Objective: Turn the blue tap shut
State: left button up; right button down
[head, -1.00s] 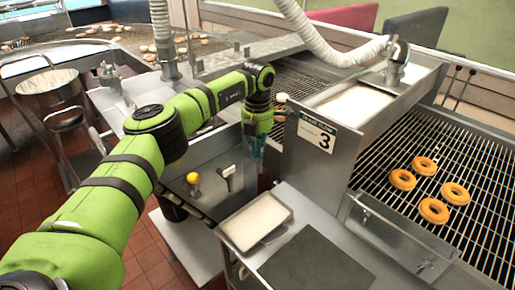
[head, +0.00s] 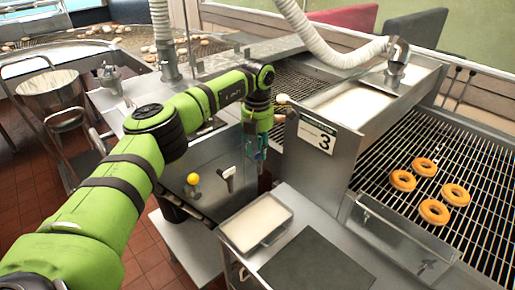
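My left arm reaches in from the left, and its gripper (head: 257,152) points down in front of the grey machine's side, left of the panel with the number 3 sign. A small patch of blue shows at the fingers; I cannot tell how much of it is the blue tap or whether the fingers touch it. The wrist and fingers hide most of that spot. The fingers are too small and dark to tell if they are open or shut. My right gripper is not in view.
A yellow knob (head: 193,179) and a pale-handled lever (head: 228,174) are on the panel left of the gripper. A pale tray (head: 258,222) lies below. The number 3 sign (head: 317,134) is to the right. Several doughnuts (head: 425,166) lie on a wire rack (head: 465,150).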

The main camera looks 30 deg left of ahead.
pick_arm(q)
notch_tip(320, 180, up, 12)
jog(key=shift+f, duration=0.2)
dwell(0.4)
